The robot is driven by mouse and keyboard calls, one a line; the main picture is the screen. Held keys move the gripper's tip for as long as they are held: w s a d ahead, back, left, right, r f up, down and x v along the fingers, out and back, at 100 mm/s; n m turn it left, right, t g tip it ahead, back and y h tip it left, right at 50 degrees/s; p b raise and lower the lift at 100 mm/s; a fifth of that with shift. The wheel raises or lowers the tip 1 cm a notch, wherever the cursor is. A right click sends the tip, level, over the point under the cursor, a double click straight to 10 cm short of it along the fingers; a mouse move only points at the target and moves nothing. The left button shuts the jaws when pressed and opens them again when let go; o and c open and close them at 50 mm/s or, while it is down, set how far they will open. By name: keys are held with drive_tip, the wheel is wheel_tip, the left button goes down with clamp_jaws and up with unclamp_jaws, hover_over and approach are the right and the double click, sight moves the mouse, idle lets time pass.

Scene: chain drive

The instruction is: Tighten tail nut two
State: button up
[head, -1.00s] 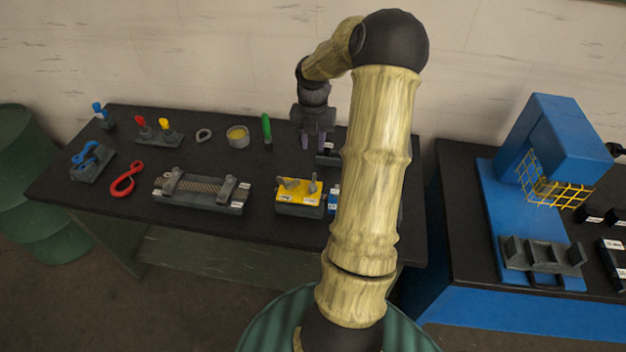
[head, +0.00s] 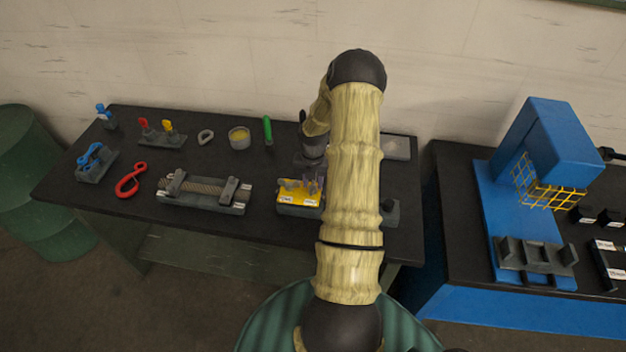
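My gripper (head: 314,184) points down over the right part of a yellow-topped block (head: 298,204) with white labels. Its purple fingertips are beside or around one of the small grey upright pieces there; another grey piece (head: 290,184) stands to the left. I cannot tell whether the fingers touch or hold anything. No part is clearly recognisable as tail nut two. A grey fixture (head: 205,205) with a chain-like or threaded length (head: 203,187) between two dark clamps lies left of the block.
A blue machine (head: 550,150) with a yellow guard stands on the right bench. My forearm hides part of the bench.

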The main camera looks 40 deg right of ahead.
drive_tip(key=shift+f, duration=0.25)
drive_tip(key=c, duration=0.6)
drive_tip(key=shift+c, duration=0.2)
drive_tip(key=shift+m, duration=0.3)
